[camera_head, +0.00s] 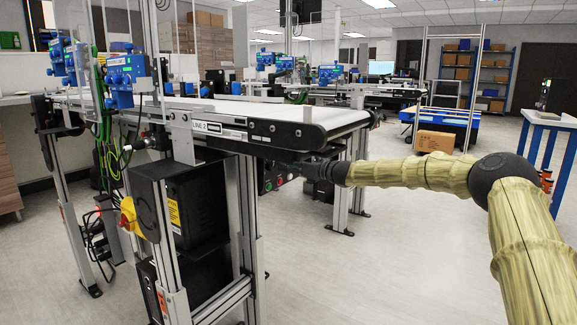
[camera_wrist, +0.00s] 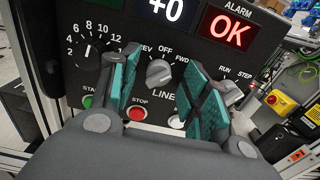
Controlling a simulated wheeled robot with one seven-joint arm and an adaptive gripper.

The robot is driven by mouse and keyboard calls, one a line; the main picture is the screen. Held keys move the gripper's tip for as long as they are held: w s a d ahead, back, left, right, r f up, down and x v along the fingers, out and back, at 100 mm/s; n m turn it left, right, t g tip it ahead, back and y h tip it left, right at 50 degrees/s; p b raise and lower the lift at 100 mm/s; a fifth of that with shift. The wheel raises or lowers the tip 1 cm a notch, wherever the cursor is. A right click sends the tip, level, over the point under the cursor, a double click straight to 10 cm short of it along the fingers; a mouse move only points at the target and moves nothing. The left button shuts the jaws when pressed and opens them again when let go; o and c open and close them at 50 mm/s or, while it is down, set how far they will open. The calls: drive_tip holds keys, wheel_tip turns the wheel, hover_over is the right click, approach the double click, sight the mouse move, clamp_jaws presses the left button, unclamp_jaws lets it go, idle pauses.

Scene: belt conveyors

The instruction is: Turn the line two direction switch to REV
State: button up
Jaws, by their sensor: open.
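The direction switch (camera_wrist: 159,73), a grey round knob with a raised grip, sits in the middle of the black control panel (camera_wrist: 190,42). Around it are the labels REV (partly hidden), OFF and FWD. Its grip looks roughly upright, but I cannot tell its exact setting. My gripper (camera_wrist: 163,68) is open, its teal pads to the left and right of the knob, with visible gaps. In the head view my gripper (camera_head: 312,170) is a dark shape under the end of the conveyor marked LINE 2 (camera_head: 286,132); the panel is mostly hidden there.
A speed dial (camera_wrist: 88,50) and green start button (camera_wrist: 88,101) lie left of the switch. The red stop button (camera_wrist: 137,114) is below it, and a RUN/STEP knob (camera_wrist: 230,90) is to the right. A display reads OK. Open floor lies right of the conveyor.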

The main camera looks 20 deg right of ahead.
drive_tip(key=shift+w+a, duration=0.2)
drive_tip(key=shift+c, duration=0.5)
drive_tip(key=c, duration=0.9)
drive_tip(key=shift+c, duration=0.2)
drive_tip(key=shift+n, duration=0.4)
drive_tip(key=shift+s+f+n+b, duration=0.1)
drive_tip(key=shift+n+b, duration=2.65)
drive_tip(key=shift+n, duration=1.5)
drive_tip(key=shift+f+n+b, duration=0.1)
drive_tip(key=shift+n+b, duration=2.6)
drive_tip(key=shift+n, duration=1.55)
drive_tip(key=shift+a, duration=0.1)
